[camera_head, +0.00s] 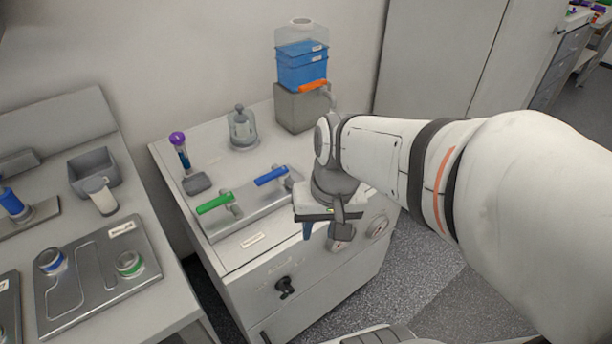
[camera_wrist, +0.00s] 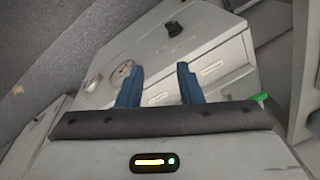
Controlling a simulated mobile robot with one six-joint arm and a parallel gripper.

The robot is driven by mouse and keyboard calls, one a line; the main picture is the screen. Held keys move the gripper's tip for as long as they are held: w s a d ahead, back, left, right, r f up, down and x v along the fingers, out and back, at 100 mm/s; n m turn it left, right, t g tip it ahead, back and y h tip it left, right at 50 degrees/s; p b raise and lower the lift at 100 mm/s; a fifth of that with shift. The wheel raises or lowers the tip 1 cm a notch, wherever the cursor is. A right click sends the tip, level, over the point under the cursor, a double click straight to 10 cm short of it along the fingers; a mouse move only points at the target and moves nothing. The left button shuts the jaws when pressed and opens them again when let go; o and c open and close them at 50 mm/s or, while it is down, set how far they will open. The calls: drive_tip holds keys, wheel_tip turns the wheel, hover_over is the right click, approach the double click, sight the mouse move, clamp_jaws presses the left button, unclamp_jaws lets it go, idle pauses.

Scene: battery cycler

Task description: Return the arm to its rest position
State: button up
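My gripper (camera_head: 318,228) hangs at the end of my white arm, in front of the right part of the cabinet's front edge in the head view. In the wrist view its two blue fingers (camera_wrist: 160,85) stand apart with a clear gap between them, and nothing is held. Through the gap the cabinet front (camera_wrist: 165,70) shows, with a dark knob and a round dial. The fingers touch nothing that I can see. In the head view the fingers are partly hidden by the gripper body.
A side bench at left holds a metal tray (camera_head: 95,305) and a grey bin (camera_head: 94,170). Open floor (camera_head: 425,265) lies right of the cabinet.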

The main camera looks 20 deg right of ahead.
drive_tip(key=shift+w+d+r+n+t+h, duration=0.1)
drive_tip(key=shift+d+r+n+t+h, duration=0.5)
drive_tip(key=shift+r+n, duration=0.25)
drive_tip(key=p+v, duration=0.2)
drive_tip(key=v, duration=0.1)
drive_tip(key=shift+w+r+p, duration=0.1)
drive_tip(key=shift+w+p, duration=0.05)
drive_tip(key=shift+p, duration=0.25)
